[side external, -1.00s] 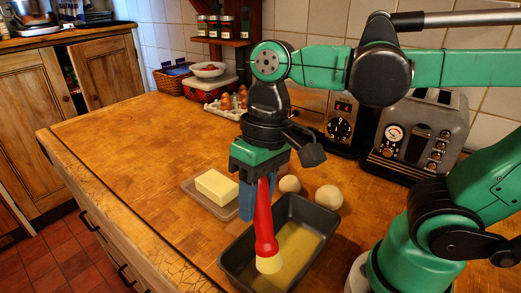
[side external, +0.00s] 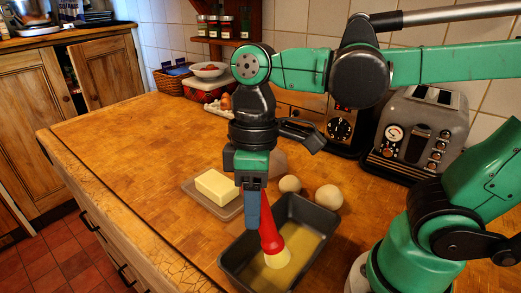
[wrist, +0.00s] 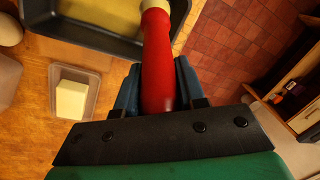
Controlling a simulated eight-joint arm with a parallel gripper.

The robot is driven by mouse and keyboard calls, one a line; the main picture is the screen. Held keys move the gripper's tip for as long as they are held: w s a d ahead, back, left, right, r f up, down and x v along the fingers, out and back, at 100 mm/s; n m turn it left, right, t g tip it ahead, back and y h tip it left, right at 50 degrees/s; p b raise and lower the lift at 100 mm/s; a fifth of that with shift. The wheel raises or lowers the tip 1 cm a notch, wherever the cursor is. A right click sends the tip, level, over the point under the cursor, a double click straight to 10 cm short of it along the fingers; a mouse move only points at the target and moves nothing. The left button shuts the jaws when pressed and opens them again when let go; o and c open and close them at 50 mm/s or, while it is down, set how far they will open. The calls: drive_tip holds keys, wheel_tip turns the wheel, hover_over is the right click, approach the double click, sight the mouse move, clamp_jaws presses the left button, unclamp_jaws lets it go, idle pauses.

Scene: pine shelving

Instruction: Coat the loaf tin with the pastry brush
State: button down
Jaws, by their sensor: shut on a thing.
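My gripper (side external: 254,205) is shut on the red handle of the pastry brush (side external: 271,238), which also shows between the fingers in the wrist view (wrist: 158,65). The brush points down into the dark loaf tin (side external: 234,263), its pale bristles low inside it, at or near the yellowish floor of the tin. I cannot tell exactly where the bristles touch. The tin also shows at the top of the wrist view (wrist: 82,33). Its inside has a yellow coating over the floor that is visible.
A butter block (side external: 216,187) sits on a shallow tray (side external: 231,211) left of the tin. Two round pale dough balls or eggs (side external: 328,197) lie behind it. A toaster (side external: 425,130) stands at the back right. The worktop at left is clear.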

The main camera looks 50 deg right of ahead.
sight(269, 225)
drive_tip(key=shift+n, duration=1)
drive_tip(key=shift+f, duration=0.2)
drive_tip(key=shift+d+f, duration=1.85)
drive_tip(key=shift+f, duration=1.9)
drive_tip(key=shift+w+a, duration=1.9)
drive_tip(key=shift+w, duration=0.15)
drive_tip(key=shift+s+d, duration=0.15)
drive_tip(key=shift+d, duration=1.7)
drive_tip(key=shift+a, duration=1.65)
drive_tip(key=d, duration=0.3)
drive_tip(key=shift+d, duration=0.15)
drive_tip(key=shift+d+r, duration=0.1)
drive_tip(key=shift+r, duration=0.1)
wheel_tip(269, 225, up, 8)
drive_tip(key=shift+f, duration=0.15)
